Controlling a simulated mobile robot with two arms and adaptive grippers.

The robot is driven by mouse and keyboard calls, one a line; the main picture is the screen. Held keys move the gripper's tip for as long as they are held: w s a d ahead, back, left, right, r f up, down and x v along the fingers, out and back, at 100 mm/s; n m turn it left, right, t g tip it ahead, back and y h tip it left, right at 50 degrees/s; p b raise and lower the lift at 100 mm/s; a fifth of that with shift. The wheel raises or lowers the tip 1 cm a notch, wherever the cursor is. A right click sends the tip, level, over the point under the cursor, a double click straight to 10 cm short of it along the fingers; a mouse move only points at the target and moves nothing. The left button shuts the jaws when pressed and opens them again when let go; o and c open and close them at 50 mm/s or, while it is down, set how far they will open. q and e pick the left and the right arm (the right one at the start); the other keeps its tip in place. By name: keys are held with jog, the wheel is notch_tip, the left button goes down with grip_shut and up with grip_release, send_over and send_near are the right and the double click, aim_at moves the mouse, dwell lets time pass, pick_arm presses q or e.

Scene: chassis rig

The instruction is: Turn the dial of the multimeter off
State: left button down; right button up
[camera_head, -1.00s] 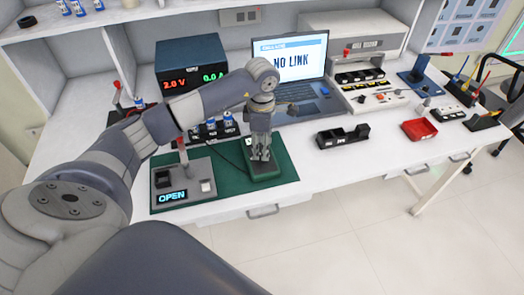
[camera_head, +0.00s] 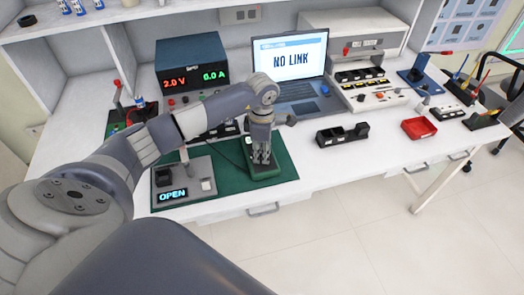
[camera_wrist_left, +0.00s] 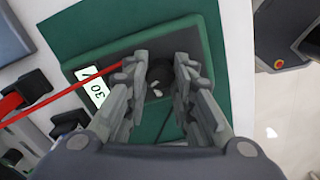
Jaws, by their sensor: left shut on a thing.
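The multimeter is a dark green box (camera_head: 264,173) lying on the green mat (camera_head: 225,190) in the head view. My left gripper (camera_head: 262,158) points down over the multimeter. In the left wrist view my left gripper (camera_wrist_left: 160,72) has its fingers on both sides of the dial, shut on it. In the head view the gripper hides the dial. My right gripper is out of view.
A grey fixture with an OPEN display (camera_head: 172,195) stands left of the multimeter. Behind are a power supply (camera_head: 190,65) and a laptop (camera_head: 290,62). A black holder (camera_head: 342,135) and a red tray (camera_head: 419,129) are to the right. A red lead (camera_wrist_left: 65,88) reaches the multimeter's edge.

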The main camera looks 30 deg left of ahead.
pick_arm(q)
jog(key=shift+n, duration=0.3)
jog(key=n+b, duration=0.1)
jog(key=n, duration=0.2)
jog(key=shift+n, duration=0.3)
jog(key=n, duration=0.4)
jog(key=shift+w+n, duration=0.1)
jog(key=shift+n, duration=0.2)
jog(key=shift+r, duration=0.1)
jog(key=c, duration=1.3)
grip_release()
